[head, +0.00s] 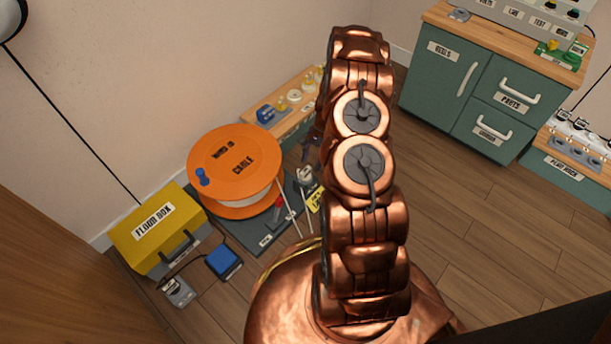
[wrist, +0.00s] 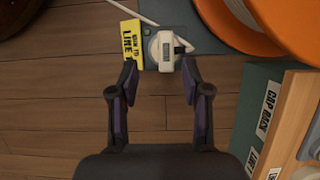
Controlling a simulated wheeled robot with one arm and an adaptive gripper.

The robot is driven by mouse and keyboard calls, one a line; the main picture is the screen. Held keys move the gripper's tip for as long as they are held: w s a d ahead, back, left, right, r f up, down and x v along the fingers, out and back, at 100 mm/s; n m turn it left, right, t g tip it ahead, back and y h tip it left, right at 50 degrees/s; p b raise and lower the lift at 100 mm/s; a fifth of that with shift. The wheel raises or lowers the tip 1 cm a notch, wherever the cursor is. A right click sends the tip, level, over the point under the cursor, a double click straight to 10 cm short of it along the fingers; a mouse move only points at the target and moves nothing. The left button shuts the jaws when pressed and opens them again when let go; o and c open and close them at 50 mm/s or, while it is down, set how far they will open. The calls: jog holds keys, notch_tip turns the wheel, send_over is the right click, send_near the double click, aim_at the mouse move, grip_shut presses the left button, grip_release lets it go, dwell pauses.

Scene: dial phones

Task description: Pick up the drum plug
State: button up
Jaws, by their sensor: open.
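A white plug with a dark label, which looks like the drum plug (wrist: 165,48), lies on a dark grey base at the top middle of the wrist view. In the head view the plug (head: 306,176) shows just left of my arm. My gripper (wrist: 159,70) is open, its two dark fingers on either side of the plug's near end in the picture. I cannot tell the height gap between fingertips and plug. A yellow "LINE" tag (wrist: 131,42) lies left of the plug, close to the left fingertip. In the head view my arm mostly hides the gripper.
The orange cable drum (head: 234,160) stands on the dark base (head: 262,240), beside the plug. A yellow floor box (head: 155,228) stands at left. Wooden floor is open left of the gripper.

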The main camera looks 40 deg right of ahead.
aim_at(306, 169)
jog(key=shift+w+a+b+x, duration=0.1)
jog(key=shift+b+x, duration=0.7)
jog(key=shift+x, duration=0.55)
jog(key=shift+w+a+b+x, duration=0.15)
jog(key=shift+b+x, duration=0.65)
jog(key=shift+x, duration=0.5)
jog(key=shift+r, duration=0.1)
grip_shut()
